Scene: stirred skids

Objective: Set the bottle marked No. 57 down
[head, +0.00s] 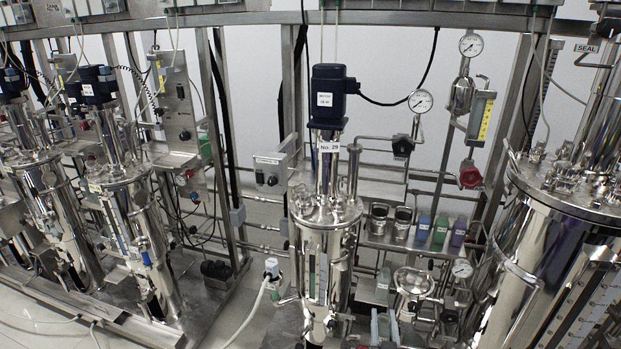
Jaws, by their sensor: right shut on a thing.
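My right gripper (384,326) is low in the head view, right of the central steel vessel. I cannot read a No. 57 marking anywhere. My left gripper is not in view.
The central vessel (313,268) has a blue motor (330,92) and a tag reading No. 29. Two steel cups (379,219) (403,222) stand left of the bottles. A large tank (540,255) fills the right side. A white hose (250,312) runs to the floor.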

